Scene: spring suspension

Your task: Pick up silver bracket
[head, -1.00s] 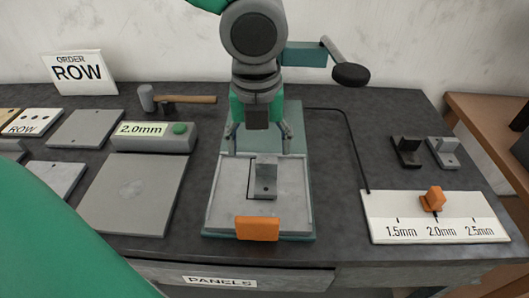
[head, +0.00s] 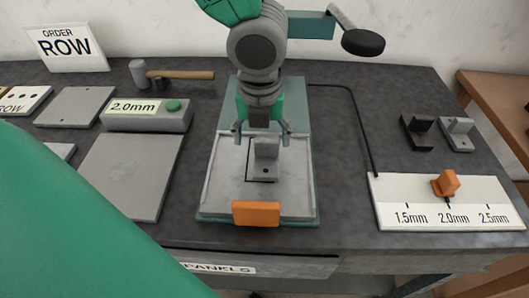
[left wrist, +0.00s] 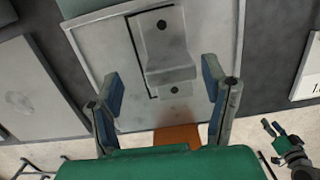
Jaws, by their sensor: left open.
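A silver bracket (head: 265,152) sits on the pale plate of the teal fixture, within a black outline; it also shows in the left wrist view (left wrist: 164,47). My left gripper (head: 262,130) is open and empty above the fixture. In the left wrist view its two fingers (left wrist: 165,95) stand apart, on either side of the bracket's lower end, not touching it. A second silver bracket (head: 457,134) lies beside a black bracket (head: 416,131) at the right. My right gripper (left wrist: 274,131) shows small at the lower right of the left wrist view; its jaw state is unclear.
An orange tab (head: 256,213) is on the fixture's (head: 210,205) front edge. A thickness scale (head: 410,190) with an orange pointer (head: 445,183) lies right. Grey panels (head: 130,172), a 2.0mm box (head: 148,118) and a hammer (head: 170,75) lie left. A teal lever with dark knob (head: 363,41) rises behind.

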